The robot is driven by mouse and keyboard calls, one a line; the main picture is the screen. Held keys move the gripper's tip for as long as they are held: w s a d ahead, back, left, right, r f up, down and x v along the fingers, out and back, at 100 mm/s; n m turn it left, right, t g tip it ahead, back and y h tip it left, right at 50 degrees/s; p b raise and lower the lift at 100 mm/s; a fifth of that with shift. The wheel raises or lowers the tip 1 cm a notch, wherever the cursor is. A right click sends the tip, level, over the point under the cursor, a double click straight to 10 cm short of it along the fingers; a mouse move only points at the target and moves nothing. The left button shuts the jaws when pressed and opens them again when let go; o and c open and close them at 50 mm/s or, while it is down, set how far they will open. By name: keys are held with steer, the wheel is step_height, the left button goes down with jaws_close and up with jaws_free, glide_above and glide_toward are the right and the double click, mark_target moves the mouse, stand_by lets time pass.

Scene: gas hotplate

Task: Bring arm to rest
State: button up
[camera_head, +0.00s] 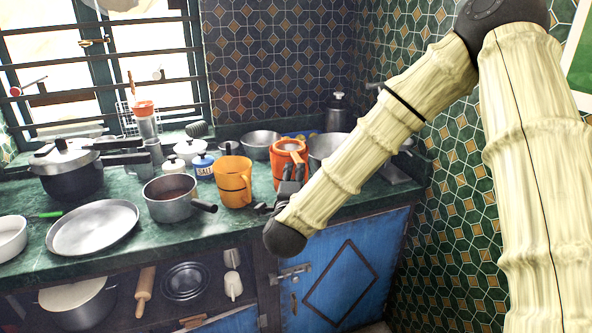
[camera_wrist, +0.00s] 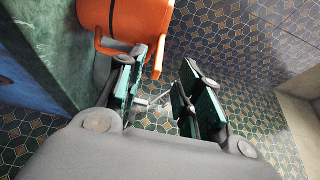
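My gripper (camera_wrist: 165,92) is open, with a clear gap between its two dark green fingers and nothing visibly held. In the head view my gripper (camera_head: 284,192) shows only in part at the front of the counter, beside my arm. An orange mug (camera_wrist: 135,18) is just beyond the left finger in the wrist view. It looks close to that finger; I cannot tell whether they touch. In the head view an orange-red mug (camera_head: 288,150) stands behind my gripper.
A blue cabinet door (camera_head: 345,275) is below. A tiled wall (camera_head: 455,190) stands at the right.

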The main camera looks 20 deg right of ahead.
steer(key=v, duration=0.5)
steer(key=s+a+f+n+g+y+p, duration=0.15)
steer(key=s+f+n, duration=0.25)
steer(key=f, duration=0.5)
steer(key=s+f+n+g+y+p, duration=0.1)
steer(key=s+f+n+g+y, duration=0.25)
steer(key=f, duration=0.55)
steer(key=s+a+f+n+g+y+p, duration=0.1)
steer(key=s+f+n, duration=0.3)
steer(key=f, duration=0.5)
steer(key=s+d+f+n+g+p, duration=0.1)
steer(key=s+f+n+g, duration=0.2)
steer(key=s, duration=0.6)
steer(key=s+d+f+n+g+p, duration=0.1)
steer(key=s+d+f+n+g, duration=0.1)
steer(key=s+f+n+g, duration=0.2)
steer(key=s+d+f+n+g+y+p, duration=0.1)
steer(key=s+f+n+g, duration=0.2)
steer(key=s+f, duration=0.6)
steer(key=s, duration=0.7)
steer(key=shift+s+d+n+g, duration=0.25)
steer(key=shift+n+g, duration=0.1)
steer(key=shift+g, duration=0.05)
